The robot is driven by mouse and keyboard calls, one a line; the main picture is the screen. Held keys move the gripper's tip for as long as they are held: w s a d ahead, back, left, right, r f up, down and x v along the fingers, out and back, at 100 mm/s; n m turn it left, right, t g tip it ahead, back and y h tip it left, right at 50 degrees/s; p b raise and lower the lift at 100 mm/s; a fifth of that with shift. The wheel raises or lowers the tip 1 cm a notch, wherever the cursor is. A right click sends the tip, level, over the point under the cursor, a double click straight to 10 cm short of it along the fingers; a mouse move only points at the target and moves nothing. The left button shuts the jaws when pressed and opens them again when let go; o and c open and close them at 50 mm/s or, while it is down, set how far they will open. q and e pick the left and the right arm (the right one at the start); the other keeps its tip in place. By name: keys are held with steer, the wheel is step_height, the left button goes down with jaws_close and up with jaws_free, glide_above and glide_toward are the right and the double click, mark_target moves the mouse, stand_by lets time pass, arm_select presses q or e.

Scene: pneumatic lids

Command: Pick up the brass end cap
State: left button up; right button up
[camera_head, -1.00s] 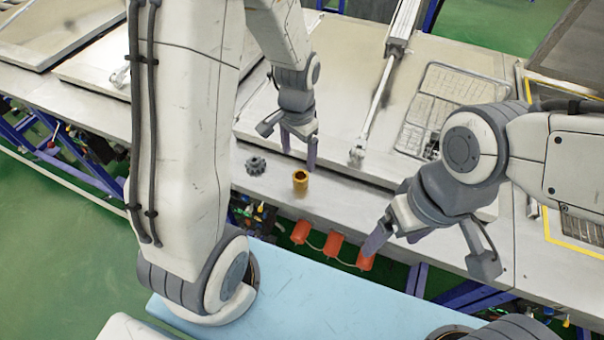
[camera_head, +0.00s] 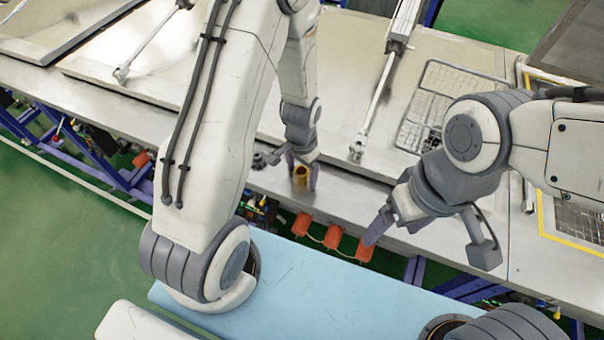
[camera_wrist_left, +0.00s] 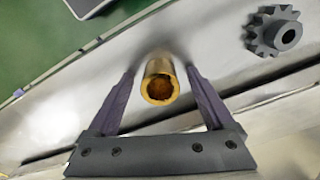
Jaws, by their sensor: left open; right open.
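The brass end cap (camera_head: 300,176) is a small gold hollow cylinder standing upright on the metal table ledge. In the left wrist view the end cap (camera_wrist_left: 160,82) sits between the two purple fingers of my left gripper (camera_wrist_left: 162,88), with a gap on each side. In the head view my left gripper (camera_head: 301,174) is open around the cap, and a finger partly hides it. My right gripper (camera_head: 378,222) is open and empty over the front edge of the table, to the right of the cap.
Orange cylinders (camera_head: 333,236) hang below the table edge. A metal piston rod (camera_head: 376,107) and a wire rack (camera_head: 440,105) are behind. The ledge right of the cap is clear.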

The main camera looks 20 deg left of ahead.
arm_select(q)
jaws_close()
